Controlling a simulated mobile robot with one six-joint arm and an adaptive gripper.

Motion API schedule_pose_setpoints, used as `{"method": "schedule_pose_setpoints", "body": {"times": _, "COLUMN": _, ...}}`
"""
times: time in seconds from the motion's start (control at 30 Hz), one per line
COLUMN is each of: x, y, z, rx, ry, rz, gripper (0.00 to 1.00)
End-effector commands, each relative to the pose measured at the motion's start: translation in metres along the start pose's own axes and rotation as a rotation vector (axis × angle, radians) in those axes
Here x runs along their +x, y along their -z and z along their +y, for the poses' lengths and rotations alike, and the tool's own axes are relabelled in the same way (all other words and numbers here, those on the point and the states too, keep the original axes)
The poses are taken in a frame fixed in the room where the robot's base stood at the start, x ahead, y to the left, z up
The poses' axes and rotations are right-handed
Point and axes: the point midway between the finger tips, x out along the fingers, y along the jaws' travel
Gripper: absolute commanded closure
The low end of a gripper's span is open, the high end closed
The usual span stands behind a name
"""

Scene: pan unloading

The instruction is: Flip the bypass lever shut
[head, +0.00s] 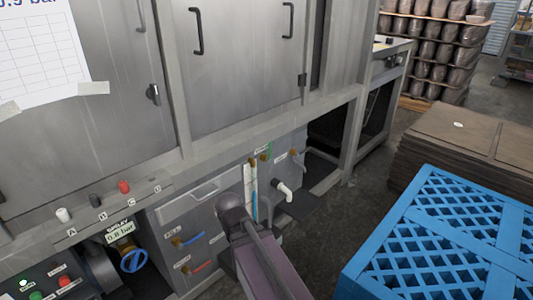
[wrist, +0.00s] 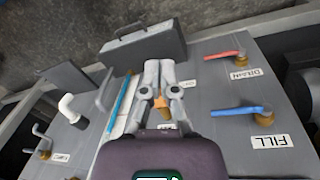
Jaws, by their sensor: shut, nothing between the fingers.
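My gripper (wrist: 158,66) is shut and empty in the wrist view, its fingers in front of the valve panel. In the head view my arm hides the gripper. A brass valve (wrist: 163,103) shows between the finger links, with a partly covered label. Contact with a lever cannot be told.
The blue FILL lever (wrist: 242,110) and red DRAIN lever (wrist: 222,54) are on the same panel.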

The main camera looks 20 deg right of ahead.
Motion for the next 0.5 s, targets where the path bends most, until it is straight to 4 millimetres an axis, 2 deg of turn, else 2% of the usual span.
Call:
{"method": "schedule_pose_setpoints", "body": {"times": 0.27, "x": 0.0, "y": 0.04, "z": 0.048, "rx": -0.044, "ry": -0.32, "rz": 0.103, "gripper": 1.0}}
{"method": "schedule_pose_setpoints", "body": {"times": 0.5, "x": -0.022, "y": 0.082, "z": 0.088, "rx": -0.122, "ry": -0.648, "rz": 0.211, "gripper": 1.0}}
